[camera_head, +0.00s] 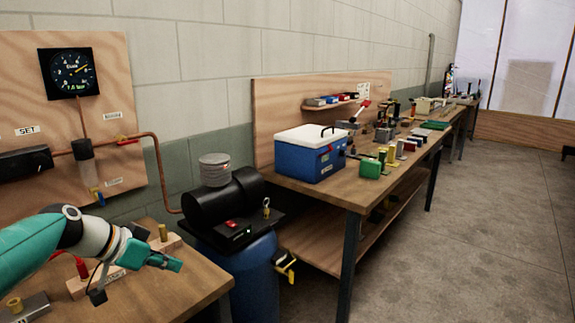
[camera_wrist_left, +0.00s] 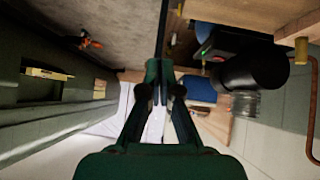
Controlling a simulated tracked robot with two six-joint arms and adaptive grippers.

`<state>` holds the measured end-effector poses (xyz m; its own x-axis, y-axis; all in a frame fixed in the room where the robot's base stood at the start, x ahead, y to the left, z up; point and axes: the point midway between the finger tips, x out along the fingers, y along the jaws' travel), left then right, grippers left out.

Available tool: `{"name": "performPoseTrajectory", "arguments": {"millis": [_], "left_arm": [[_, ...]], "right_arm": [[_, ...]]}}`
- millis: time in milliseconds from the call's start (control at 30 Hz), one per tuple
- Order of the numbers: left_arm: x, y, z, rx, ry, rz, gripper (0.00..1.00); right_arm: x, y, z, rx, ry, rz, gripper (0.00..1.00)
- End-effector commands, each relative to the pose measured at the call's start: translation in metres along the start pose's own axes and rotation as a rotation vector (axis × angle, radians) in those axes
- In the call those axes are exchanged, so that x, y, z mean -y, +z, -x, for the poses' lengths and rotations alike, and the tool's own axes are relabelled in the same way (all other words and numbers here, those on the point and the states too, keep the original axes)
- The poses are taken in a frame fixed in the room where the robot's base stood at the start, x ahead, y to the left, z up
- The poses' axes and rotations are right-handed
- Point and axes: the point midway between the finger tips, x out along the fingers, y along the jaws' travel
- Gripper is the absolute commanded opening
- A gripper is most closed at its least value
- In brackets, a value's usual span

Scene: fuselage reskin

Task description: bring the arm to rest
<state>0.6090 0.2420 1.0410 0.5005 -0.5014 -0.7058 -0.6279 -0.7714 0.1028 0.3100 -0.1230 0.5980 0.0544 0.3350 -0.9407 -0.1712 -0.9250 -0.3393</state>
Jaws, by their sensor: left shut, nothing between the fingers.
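My left arm comes in from the left in the head view, teal with a black and white wrist. My left gripper (camera_head: 166,262) is shut and empty above the near wooden bench (camera_head: 195,287). In the left wrist view the two dark green fingers of the gripper (camera_wrist_left: 160,88) point away from the camera with nothing held between them. My right gripper is in neither view.
A black compressor (camera_head: 222,204) on a blue drum (camera_head: 254,275) stands right of the near bench. A wooden block with a brass piece (camera_head: 163,233) sits close to the gripper. A long workbench (camera_head: 345,196) bears a blue cooler (camera_head: 309,160). The floor (camera_head: 470,230) at right is clear.

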Motion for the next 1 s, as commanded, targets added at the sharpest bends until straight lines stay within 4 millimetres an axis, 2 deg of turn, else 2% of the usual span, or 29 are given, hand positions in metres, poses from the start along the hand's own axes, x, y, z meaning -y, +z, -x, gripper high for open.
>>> {"name": "performPoseTrajectory", "arguments": {"millis": [33,100,267,467,567,667,767,900,1000], "left_arm": [[0.000,-0.002,0.002,0.002,0.001,0.002,0.00],[0.001,0.006,-0.015,0.031,0.027,0.018,0.00],[-0.006,0.033,-0.043,0.093,0.083,0.051,0.00],[-0.026,0.076,-0.082,0.196,0.163,0.091,0.00],[-0.040,0.106,-0.107,0.260,0.199,0.120,0.00],[-0.059,0.146,-0.134,0.339,0.232,0.166,0.00],[-0.089,0.202,-0.164,0.446,0.257,0.238,0.00],[-0.145,0.290,-0.191,0.600,0.251,0.360,0.00],[-0.192,0.351,-0.194,0.696,0.218,0.453,0.00]], "right_arm": [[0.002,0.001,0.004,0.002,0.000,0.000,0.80],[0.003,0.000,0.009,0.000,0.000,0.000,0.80],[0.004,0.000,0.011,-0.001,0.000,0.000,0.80],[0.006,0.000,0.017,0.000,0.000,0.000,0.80],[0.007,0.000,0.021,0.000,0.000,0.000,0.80],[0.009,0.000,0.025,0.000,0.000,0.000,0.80],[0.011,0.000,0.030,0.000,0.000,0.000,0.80],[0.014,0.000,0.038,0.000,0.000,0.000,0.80],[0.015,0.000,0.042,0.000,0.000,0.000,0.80]]}}
